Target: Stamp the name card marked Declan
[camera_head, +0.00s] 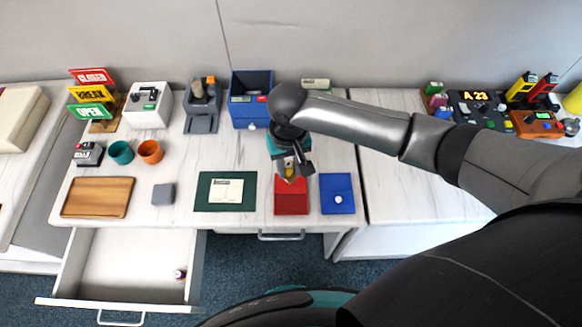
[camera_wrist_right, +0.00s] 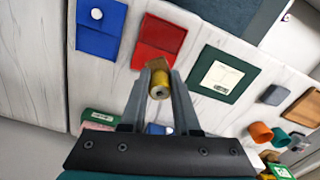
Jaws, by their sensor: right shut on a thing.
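My right gripper (camera_head: 291,170) is shut on a small brass-coloured stamp (camera_wrist_right: 160,83) with a wooden block at its far end. It holds the stamp over the back edge of the red pad (camera_head: 291,197); I cannot tell whether they touch. The red pad also shows in the right wrist view (camera_wrist_right: 158,42), just beyond the stamp. A pale name card (camera_head: 226,189) lies on a dark green mat (camera_head: 203,200), left of the red pad. The card's print is too small to read. My left gripper is out of view.
A blue pad (camera_head: 337,194) lies right of the red pad. A grey block (camera_head: 163,194), wooden tray (camera_head: 97,197) and cups (camera_head: 150,151) stand left. A blue bin (camera_head: 250,112) is behind. A drawer (camera_head: 125,265) stands open in front, with a small object (camera_head: 180,274) inside.

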